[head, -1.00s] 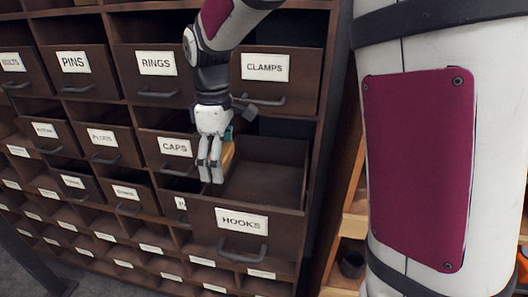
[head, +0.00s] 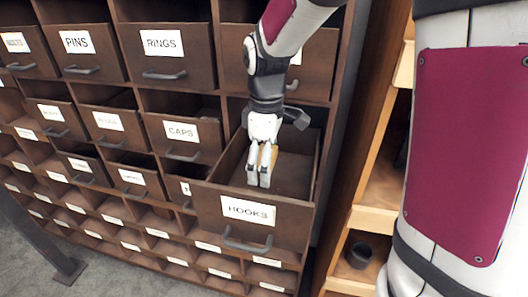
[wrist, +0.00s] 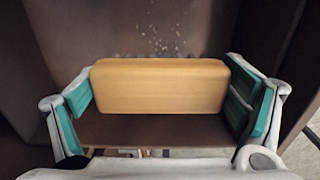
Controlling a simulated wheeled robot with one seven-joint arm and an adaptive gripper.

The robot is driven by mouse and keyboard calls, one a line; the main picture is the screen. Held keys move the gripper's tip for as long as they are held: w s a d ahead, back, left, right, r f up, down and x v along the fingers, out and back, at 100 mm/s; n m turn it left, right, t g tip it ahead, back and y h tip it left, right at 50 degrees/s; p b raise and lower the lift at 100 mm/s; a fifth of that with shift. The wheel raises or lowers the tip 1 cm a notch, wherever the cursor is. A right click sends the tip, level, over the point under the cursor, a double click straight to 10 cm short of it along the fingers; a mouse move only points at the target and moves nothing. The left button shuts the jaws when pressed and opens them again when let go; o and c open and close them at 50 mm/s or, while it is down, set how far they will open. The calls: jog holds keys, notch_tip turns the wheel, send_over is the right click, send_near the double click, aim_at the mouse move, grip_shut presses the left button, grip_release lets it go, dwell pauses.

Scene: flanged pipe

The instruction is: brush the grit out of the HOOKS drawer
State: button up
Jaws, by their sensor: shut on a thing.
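The HOOKS drawer (head: 250,224) is pulled out of the dark wooden cabinet, with its inside visible from above. My gripper (head: 260,176) is inside the drawer's outline, pointing down, towards its left part. It is shut on a tan block-shaped brush (wrist: 160,86), gripped at both ends by the teal finger pads. In the head view the brush is mostly hidden behind the fingers. Pale grit (wrist: 166,38) lies scattered on the drawer floor just beyond the brush in the wrist view. Dark bristle tips show faintly along the brush's far edge. I cannot tell whether the bristles touch the floor.
The CAPS drawer (head: 182,134) and RINGS drawer (head: 166,52) stand partly out to the left. Another drawer (head: 312,70) is above, behind my arm. A light wooden shelf (head: 368,218) holding a dark cup (head: 359,254) stands to the right.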

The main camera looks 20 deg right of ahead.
jog(key=shift+f+b, duration=1.2)
jog(key=shift+f, duration=2.2)
jog(key=shift+f, duration=0.6)
jog(key=shift+w+a, duration=0.1)
jog(key=shift+a, duration=0.05)
